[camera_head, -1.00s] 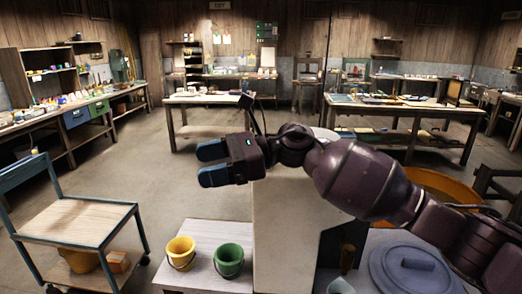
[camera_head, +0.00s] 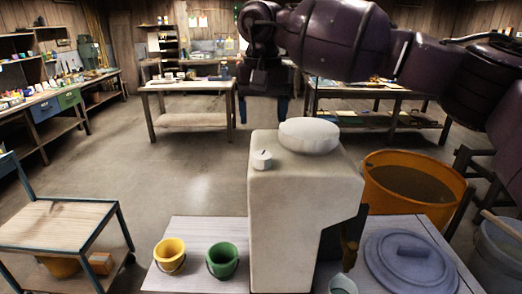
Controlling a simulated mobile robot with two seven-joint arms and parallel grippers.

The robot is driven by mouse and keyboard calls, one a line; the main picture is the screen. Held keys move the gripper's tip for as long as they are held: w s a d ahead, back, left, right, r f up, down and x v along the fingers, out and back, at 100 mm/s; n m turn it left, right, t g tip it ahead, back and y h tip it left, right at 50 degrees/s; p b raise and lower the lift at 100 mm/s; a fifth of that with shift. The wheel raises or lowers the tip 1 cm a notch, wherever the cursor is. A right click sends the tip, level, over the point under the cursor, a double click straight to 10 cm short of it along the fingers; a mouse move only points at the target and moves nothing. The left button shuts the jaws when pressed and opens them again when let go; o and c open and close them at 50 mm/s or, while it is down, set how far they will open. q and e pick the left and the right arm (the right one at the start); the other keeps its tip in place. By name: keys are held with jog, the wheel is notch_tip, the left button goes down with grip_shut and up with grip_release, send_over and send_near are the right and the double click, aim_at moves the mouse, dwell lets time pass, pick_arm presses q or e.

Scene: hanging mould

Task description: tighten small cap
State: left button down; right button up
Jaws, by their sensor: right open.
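The small cap (camera_head: 262,160) is a white knob with a dark mark. It sits on the front left of the top of a tall cream-white container (camera_head: 285,215). A large round white lid (camera_head: 309,136) sits behind it to the right on the same top. My right gripper (camera_head: 263,110) points down, with its blue fingertips spread apart and nothing between them. It shows above the small cap in the picture and is apart from it. My left gripper is not in view.
The container stands on a pale table (camera_head: 205,228) with a yellow bucket (camera_head: 170,256), a green bucket (camera_head: 222,261) and a grey-blue lid (camera_head: 410,268). An orange tub (camera_head: 415,190) stands behind right. A wooden-topped cart (camera_head: 55,222) is at left, with open floor behind it.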

aim_at(262, 154)
notch_tip(262, 154, down, 9)
jog(key=shift+f+p, duration=0.1)
jog(key=shift+p, duration=0.45)
jog(key=shift+c, duration=0.3)
jog(key=c, duration=0.9)
